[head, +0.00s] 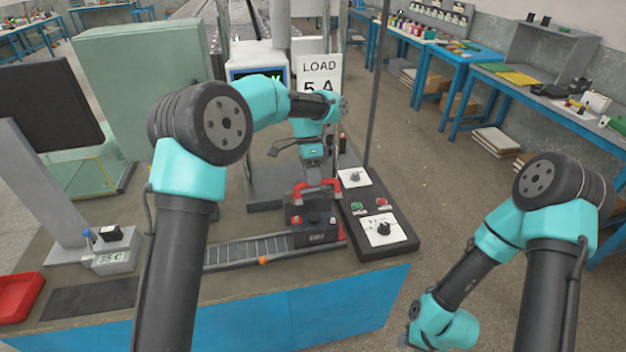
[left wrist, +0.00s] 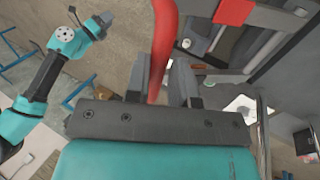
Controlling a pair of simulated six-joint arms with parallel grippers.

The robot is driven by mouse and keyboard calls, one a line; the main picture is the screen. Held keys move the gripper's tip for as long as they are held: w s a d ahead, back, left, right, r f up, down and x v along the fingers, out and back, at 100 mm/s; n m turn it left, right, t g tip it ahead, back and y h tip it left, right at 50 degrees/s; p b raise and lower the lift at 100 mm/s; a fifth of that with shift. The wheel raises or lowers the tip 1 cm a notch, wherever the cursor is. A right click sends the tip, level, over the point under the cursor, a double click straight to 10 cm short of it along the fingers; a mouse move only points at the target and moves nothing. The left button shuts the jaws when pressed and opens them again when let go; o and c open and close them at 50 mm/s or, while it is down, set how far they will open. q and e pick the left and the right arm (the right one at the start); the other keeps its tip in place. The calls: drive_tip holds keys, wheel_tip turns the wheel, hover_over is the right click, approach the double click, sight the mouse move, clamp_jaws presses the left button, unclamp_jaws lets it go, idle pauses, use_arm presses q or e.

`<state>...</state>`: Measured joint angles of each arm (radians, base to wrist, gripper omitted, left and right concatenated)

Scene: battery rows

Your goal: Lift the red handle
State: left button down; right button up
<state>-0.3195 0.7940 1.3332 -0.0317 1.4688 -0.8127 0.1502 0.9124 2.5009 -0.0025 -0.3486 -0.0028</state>
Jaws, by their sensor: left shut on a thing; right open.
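The red handle (head: 322,185) stands at the back of the dark block on the bench, in the middle of the head view. My left gripper (head: 313,172) is over it, shut on its bar. In the left wrist view the red handle (left wrist: 164,35) runs as a thick bar between the two fingers (left wrist: 166,88). The gripper hides part of the handle. My right gripper (head: 407,338) is low in the head view, away from the bench and empty. It is small and partly hidden by its own wrist.
The dark block (head: 316,238) has red caps on top and joins a roller track (head: 235,251) on its left. A control panel (head: 378,236) with knobs and buttons lies at right. A LOAD sign (head: 320,75) stands behind. A red tray (head: 18,296) is at far left.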

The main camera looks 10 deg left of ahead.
use_arm(q)
drive_tip(key=shift+w+a+f, duration=0.15)
drive_tip(key=shift+f, duration=0.25)
drive_tip(key=c, duration=1.1)
unclamp_jaws()
drive_tip(key=shift+o, duration=0.2)
drive_tip(key=shift+r, duration=0.1)
drive_tip(key=shift+r, duration=0.1)
drive_tip(key=v, duration=0.7)
drive_tip(key=shift+w+r, duration=0.15)
